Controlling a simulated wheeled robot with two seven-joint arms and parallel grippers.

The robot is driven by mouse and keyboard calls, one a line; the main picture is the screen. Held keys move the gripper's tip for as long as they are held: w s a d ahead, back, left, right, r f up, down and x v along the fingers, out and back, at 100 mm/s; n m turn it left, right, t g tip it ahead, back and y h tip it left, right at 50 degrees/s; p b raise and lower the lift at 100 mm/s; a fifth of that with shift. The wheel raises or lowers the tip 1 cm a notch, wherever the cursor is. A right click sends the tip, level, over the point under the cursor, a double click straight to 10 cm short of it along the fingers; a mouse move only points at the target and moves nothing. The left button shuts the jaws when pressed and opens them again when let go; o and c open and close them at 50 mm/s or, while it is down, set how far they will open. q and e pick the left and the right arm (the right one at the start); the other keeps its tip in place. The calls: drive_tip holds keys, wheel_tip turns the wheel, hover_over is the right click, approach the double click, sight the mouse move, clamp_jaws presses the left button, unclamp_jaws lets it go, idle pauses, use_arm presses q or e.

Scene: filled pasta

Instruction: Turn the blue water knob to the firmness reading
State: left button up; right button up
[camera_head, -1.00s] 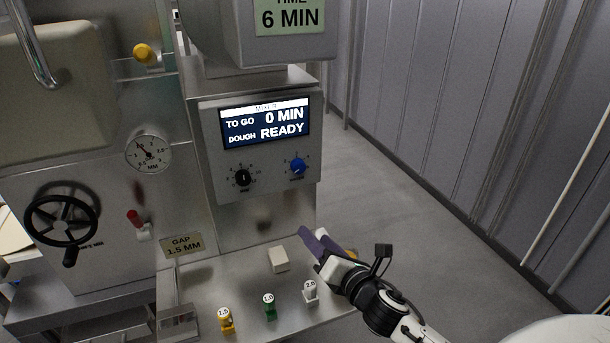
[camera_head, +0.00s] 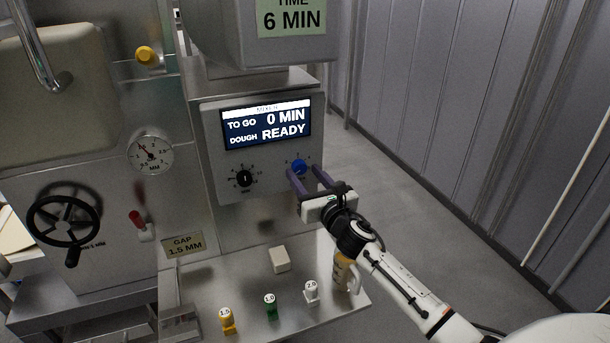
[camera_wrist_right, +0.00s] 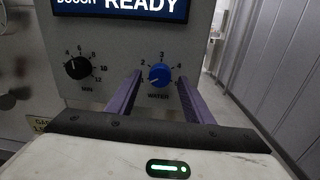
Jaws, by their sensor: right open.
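The blue water knob (camera_head: 299,167) is on the mixer's control panel, right of the black minutes knob (camera_head: 244,178). In the right wrist view the blue knob (camera_wrist_right: 160,74) has a scale numbered around it and the word WATER below. My right gripper (camera_head: 307,176) is open, its two purple fingers pointing at the panel. In the wrist view its fingers (camera_wrist_right: 157,88) stand on either side of the blue knob, with a gap on each side. Whether the fingertips touch the panel is unclear. My left gripper is not in view.
The display (camera_head: 266,123) above the knobs reads 0 MIN and DOUGH READY. Below, a shelf (camera_head: 240,304) holds a pale block (camera_head: 280,260) and yellow, green and white numbered pieces. A dial gauge (camera_head: 150,154) and a black handwheel (camera_head: 64,222) are at left.

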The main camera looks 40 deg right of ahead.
drive_tip(key=shift+w, duration=0.25)
drive_tip(key=c, duration=1)
drive_tip(key=shift+c, duration=0.2)
